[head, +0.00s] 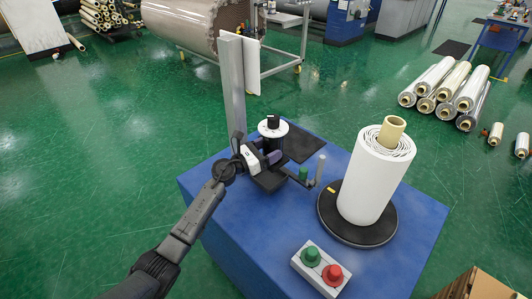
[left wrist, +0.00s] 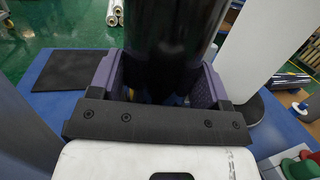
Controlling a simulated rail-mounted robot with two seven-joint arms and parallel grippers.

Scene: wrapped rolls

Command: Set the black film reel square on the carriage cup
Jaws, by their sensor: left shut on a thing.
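The black film reel (left wrist: 172,40) stands between the purple finger pads of my left gripper (head: 265,157), which is shut on it. In the wrist view the reel is a glossy black cylinder running up out of the frame, and its lower end is hidden by the gripper. In the head view a white disc with a black core (head: 273,124) tops the dark cylinder at the gripper. The carriage cup cannot be made out clearly; a dark block (head: 269,182) shows just below the gripper, beside the grey mast. I cannot tell whether the reel touches it. My right gripper is out of view.
A grey upright mast (head: 233,85) rises behind the gripper. A large white wrapped roll (head: 375,180) stands on a black turntable (head: 350,232) at right. A green and red button box (head: 322,267) sits in front. A black pad (head: 305,146) lies behind on the blue table (head: 240,235).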

